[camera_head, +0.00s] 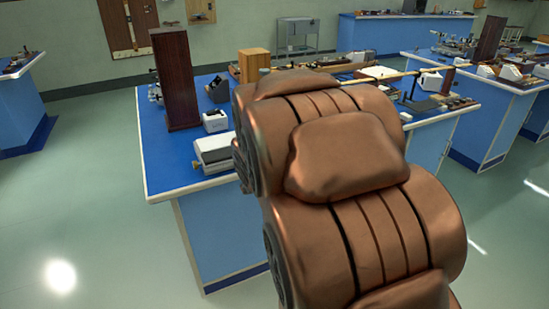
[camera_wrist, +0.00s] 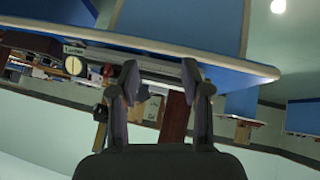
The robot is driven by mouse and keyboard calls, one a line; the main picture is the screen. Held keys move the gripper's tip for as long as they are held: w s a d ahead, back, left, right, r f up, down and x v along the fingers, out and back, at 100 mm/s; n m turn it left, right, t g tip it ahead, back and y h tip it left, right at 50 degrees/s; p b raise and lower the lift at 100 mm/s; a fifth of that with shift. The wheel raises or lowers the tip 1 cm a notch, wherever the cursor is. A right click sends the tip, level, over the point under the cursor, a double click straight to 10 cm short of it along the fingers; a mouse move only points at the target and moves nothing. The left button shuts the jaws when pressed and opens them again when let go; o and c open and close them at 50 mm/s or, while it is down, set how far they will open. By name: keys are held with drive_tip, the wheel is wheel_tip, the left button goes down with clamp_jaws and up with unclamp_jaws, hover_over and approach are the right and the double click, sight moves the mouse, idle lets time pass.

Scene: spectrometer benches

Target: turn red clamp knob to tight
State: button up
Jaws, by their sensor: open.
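The wrist picture is turned nearly upside down, with the bench's blue side (camera_wrist: 180,20) and pale edge just beyond the fingertips. A round pale dial (camera_wrist: 73,66) shows left of the fingers. In the head view my gripper is hidden.
On the bench stand a tall dark-brown block (camera_head: 175,80), a light wooden block (camera_head: 254,65), a small white box (camera_head: 215,121) and a grey-white device (camera_head: 213,152) near the front edge. Another equipped bench (camera_head: 505,100) stands at right. The floor at left (camera_head: 80,200) is clear.

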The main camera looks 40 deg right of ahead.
drive_tip(key=w+d+f+n+t+h+b, duration=0.1)
drive_tip(key=w+d+f+t+b, duration=0.15)
drive_tip(key=d+t+b, duration=0.45)
drive_tip(key=w+d+f+t+b, duration=0.1)
drive_tip(key=w+d+t+b, duration=0.15)
drive_tip(key=d, duration=0.85)
drive_tip(key=x, duration=0.8)
drive_tip(key=shift+w+a+t, duration=0.25)
drive_tip(key=shift+a+t, duration=0.05)
drive_tip(key=shift+t, duration=0.05)
drive_tip(key=shift+r, duration=0.1)
drive_tip(key=shift+c, duration=0.3)
clamp_jaws()
